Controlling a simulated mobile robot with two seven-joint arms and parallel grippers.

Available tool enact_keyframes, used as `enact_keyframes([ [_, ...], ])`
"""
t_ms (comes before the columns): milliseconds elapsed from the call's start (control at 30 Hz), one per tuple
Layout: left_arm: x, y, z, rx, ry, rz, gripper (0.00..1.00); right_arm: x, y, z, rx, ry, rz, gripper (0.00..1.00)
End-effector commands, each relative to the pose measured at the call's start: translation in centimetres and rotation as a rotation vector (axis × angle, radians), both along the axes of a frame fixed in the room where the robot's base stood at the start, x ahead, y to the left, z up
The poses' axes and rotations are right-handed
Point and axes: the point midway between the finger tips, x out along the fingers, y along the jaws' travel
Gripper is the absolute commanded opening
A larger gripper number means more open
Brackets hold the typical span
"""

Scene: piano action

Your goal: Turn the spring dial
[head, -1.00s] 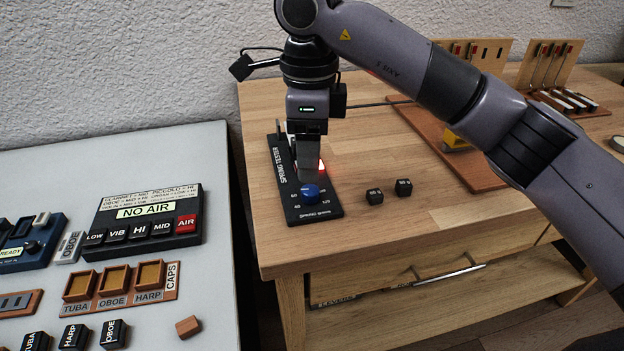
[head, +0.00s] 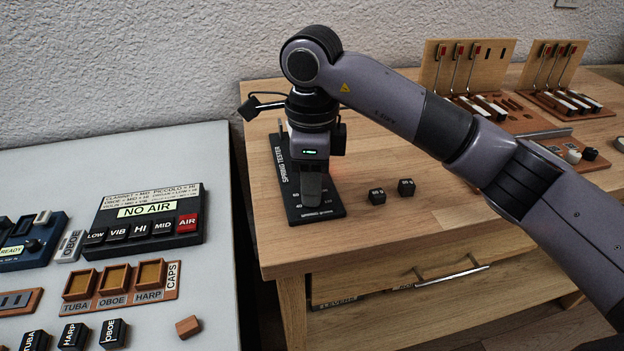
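The black spring tester (head: 279,160), labelled "SPRING TESTER", lies on the wooden bench near its left edge. My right gripper (head: 311,194) points down over the front part of the tester, where the spring dial is. Its fingers cover the blue dial, so I cannot see the dial or its setting. One finger side faces me, so I cannot tell whether the fingers are open around the dial or shut on it. My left gripper is not in view.
Two small black cubes (head: 377,196) (head: 406,187) stand right of the tester. Wooden racks (head: 470,62) with key parts are at the back right. A grey table at left holds the "NO AIR" box (head: 146,212) and labelled caps tray (head: 171,283). The front bench top is clear.

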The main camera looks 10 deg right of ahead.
Motion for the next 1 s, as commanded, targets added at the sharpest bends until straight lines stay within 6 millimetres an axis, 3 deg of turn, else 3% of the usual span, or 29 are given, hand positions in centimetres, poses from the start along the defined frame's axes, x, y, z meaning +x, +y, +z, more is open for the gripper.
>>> enact_keyframes([
  [433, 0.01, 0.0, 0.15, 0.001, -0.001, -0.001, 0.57, 0.04, -0.05, 0.08, -0.001, 0.0, -0.212, 0.01],
  [767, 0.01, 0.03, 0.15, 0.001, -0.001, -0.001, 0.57, 0.03, -0.03, 0.09, 0.0, 0.0, -0.229, 0.01],
  [800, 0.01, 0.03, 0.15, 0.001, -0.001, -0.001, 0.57, 0.03, -0.03, 0.09, 0.0, 0.0, -0.229, 0.38],
  [867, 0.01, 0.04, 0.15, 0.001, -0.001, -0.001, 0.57, 0.03, -0.03, 0.09, 0.0, 0.0, -0.229, 0.57],
  [1000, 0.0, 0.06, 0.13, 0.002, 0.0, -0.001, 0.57, 0.04, -0.02, 0.07, 0.0, 0.0, -0.228, 0.57],
])
